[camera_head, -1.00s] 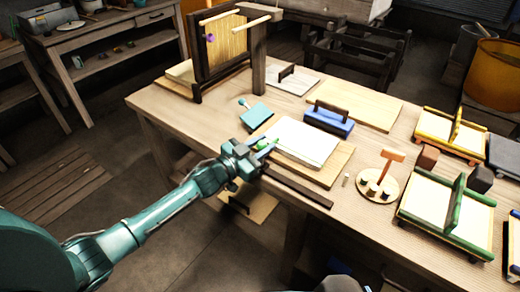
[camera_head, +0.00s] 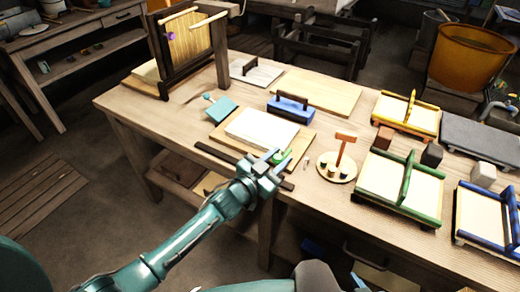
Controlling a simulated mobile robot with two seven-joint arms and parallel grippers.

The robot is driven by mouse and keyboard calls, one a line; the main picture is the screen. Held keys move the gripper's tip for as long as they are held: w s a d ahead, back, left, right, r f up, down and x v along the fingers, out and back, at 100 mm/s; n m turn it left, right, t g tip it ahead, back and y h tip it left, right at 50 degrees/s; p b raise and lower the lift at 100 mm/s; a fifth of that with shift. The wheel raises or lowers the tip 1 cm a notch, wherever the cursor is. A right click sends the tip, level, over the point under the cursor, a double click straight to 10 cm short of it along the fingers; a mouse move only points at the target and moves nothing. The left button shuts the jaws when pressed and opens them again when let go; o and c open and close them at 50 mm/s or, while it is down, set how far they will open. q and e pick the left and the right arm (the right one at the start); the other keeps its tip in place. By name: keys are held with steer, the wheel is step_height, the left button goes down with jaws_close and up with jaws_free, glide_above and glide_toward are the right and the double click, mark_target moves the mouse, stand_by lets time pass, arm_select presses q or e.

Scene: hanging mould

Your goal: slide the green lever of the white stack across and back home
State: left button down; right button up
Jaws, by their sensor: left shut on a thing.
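The white stack (camera_head: 262,127) lies on a wooden board (camera_head: 221,134) near the front edge of the table. A dark rail (camera_head: 222,154) runs along the table in front of the board. My left gripper (camera_head: 277,161) is at the stack's near right corner, above the rail's right part. It is shut on the green lever (camera_head: 281,155), of which only a small part shows between the fingers. The fingers hide most of the lever and how it joins the rail or board. My right gripper is not in view.
Behind the stack are a blue block with a dark handle (camera_head: 290,109) and a teal piece (camera_head: 222,109). To the right stand a round base with a T-shaped post (camera_head: 337,168) and a green-edged frame (camera_head: 400,190). A tall wooden frame (camera_head: 188,45) stands at the back left.

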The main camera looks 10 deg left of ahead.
arm_select(q)
steer(key=shift+s+d, duration=0.25)
steer(key=shift+d, duration=0.35)
steer(key=shift+s+d, duration=0.25)
steer(key=shift+d, duration=0.45)
steer(key=c, duration=1.1)
jaws_free()
steer(key=shift+c, duration=0.2)
steer(key=shift+s+a, duration=0.25)
steer(key=shift+s, duration=0.05)
steer(key=v, duration=1.2)
steer(key=shift+s, duration=0.2)
steer(key=shift+a+f, duration=0.1)
steer(key=shift+f, duration=0.05)
steer(key=s+a+f+n+g+y, duration=0.2)
steer(key=s+f+y, duration=0.1)
steer(key=s, duration=0.4)
steer(key=s+a+f+n+g+y, duration=0.2)
steer(key=s+f+n, duration=0.1)
steer(key=s+f, duration=0.2)
steer(key=shift+s+a+f+g+y+p, duration=0.3)
steer(key=shift+s+g+y+p, duration=0.1)
steer(key=shift+s, duration=0.75)
